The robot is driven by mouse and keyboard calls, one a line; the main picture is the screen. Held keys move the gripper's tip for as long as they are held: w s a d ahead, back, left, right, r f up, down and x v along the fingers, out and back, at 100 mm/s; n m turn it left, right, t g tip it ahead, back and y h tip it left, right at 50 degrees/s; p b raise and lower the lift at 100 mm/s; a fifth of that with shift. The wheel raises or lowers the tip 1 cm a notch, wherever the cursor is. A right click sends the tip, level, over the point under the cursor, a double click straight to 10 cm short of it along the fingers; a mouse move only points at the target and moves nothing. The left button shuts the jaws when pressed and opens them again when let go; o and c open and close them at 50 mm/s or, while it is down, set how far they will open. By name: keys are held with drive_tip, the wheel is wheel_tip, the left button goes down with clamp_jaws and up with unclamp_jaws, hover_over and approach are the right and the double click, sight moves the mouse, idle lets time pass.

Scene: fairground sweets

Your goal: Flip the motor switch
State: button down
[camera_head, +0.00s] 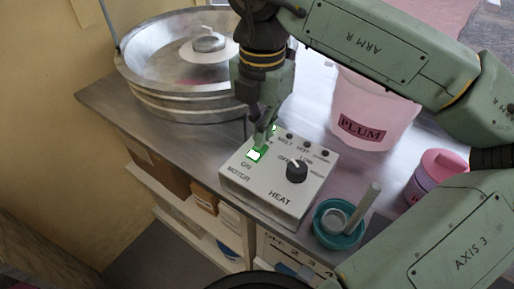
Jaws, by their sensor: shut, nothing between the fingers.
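The motor switch (254,154) is a lit green and white rocker on a light grey control box, with the words ON and MOTOR printed in front of it. The control box (262,190) sits near the front edge of the metal counter. My gripper (262,140) points down just above and behind the switch, its fingers together with nothing between them. I cannot tell whether the fingertips touch the switch. The gripper hides part of the box behind the switch. A black heat knob (297,172) stands to the right of the switch.
A large round metal bowl (150,65) with a central spinner stands behind left. A pink tub (366,105) labelled PLUM stands behind right. A teal dish (334,236) with a stick and a pink-lidded jar (437,166) are at right. Bare counter (150,128) shows left of the box.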

drive_tip(key=shift+f+b, duration=0.85)
drive_tip(key=shift+f, duration=0.05)
drive_tip(key=shift+r, duration=0.1)
idle(0.3)
drive_tip(key=shift+r+p, duration=2.15)
drive_tip(key=shift+r, duration=1.3)
